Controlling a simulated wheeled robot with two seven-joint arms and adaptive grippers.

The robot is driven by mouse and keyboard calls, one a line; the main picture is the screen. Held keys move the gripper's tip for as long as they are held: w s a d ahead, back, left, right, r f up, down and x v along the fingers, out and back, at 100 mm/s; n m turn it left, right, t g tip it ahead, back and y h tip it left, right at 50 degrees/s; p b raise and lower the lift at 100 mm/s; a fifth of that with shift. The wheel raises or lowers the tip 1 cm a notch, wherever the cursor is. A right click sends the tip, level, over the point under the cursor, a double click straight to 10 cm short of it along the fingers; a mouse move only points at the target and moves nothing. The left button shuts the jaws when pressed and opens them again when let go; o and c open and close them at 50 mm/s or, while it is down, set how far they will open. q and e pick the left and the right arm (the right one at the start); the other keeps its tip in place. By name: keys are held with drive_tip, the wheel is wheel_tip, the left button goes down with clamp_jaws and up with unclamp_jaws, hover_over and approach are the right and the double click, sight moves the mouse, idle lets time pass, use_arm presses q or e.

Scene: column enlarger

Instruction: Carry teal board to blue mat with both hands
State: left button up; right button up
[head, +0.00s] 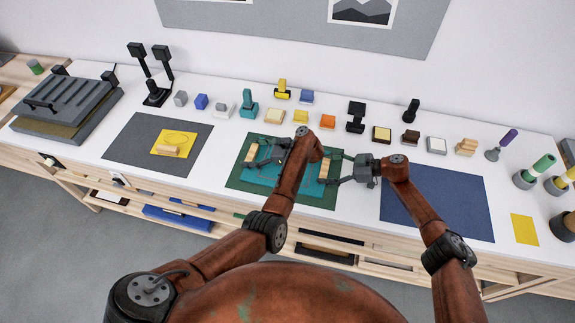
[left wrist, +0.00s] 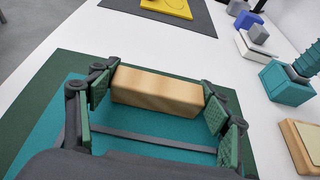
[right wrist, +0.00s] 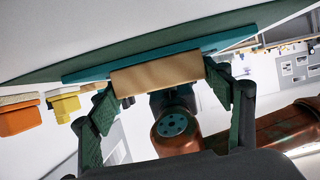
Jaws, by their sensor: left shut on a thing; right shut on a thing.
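The teal board (head: 264,174) is over the dark green mat (head: 240,181) at the bench's middle; I cannot tell whether it touches the mat. It carries a wooden block handle at its left end (head: 251,153) and another at its right end (head: 324,168). My left gripper (head: 257,155) is shut on the left handle, which shows between its fingers in the left wrist view (left wrist: 156,91). My right gripper (head: 333,169) is shut on the right handle, seen in the right wrist view (right wrist: 157,79). My left arm hides part of the board. The blue mat (head: 455,208) lies to the right.
A grey mat (head: 125,150) with a yellow piece (head: 173,140) lies left. Several small blocks and tools line the back, including a teal one (head: 248,106). Coloured cylinders (head: 535,172) and a yellow sheet (head: 524,229) are at right. The blue mat looks bare beside my right arm.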

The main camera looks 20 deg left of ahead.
use_arm(q)
drive_tip(key=shift+c, duration=1.1)
use_arm(e)
drive_tip(key=shift+c, duration=1.1)
use_arm(q)
drive_tip(key=shift+r, duration=0.1)
use_arm(e)
drive_tip(key=shift+r, duration=0.15)
